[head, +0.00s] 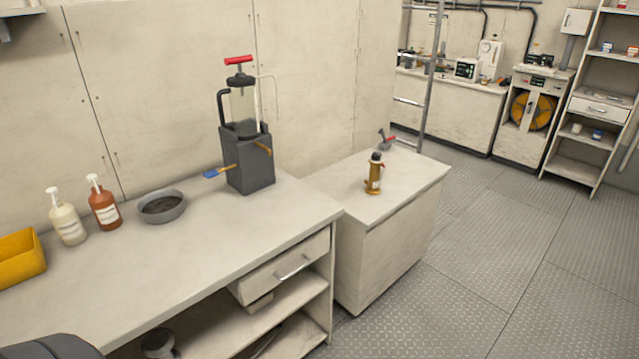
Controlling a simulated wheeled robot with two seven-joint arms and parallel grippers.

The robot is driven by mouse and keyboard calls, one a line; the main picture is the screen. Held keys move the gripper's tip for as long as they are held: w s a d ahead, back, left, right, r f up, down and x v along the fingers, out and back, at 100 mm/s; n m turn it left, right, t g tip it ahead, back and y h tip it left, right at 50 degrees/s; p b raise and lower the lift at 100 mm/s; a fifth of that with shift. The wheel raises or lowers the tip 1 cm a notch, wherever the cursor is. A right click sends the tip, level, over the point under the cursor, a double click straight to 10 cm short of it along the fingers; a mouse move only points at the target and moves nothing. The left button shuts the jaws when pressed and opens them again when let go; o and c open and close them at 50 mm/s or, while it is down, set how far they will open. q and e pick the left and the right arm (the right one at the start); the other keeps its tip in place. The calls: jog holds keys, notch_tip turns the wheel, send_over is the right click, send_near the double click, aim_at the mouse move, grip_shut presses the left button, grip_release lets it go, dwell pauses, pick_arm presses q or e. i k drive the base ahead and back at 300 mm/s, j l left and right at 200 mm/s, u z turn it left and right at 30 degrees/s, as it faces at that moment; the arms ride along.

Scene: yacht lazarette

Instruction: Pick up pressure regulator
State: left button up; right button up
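The workbench (215,245) holds a dark pump unit with red handle (250,170), a grey bowl (162,206), two pump bottles (104,204) and a yellow bin (20,257). A red-and-grey tool (386,140) lies behind the fitting. The metal floor (500,240) at right is clear.

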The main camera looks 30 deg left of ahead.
aim_at(373, 189)
jog(key=i+l+u, duration=0.2)
jog(key=u, duration=0.3)
jog(key=i+l+u, duration=0.3)
jog(key=u, duration=0.2)
jog(key=i+l+u, duration=0.2)
jog(key=l+u, duration=0.25)
jog(key=i+l+u, duration=0.1)
jog(key=l+u, duration=0.2)
jog(key=u, duration=0.2)
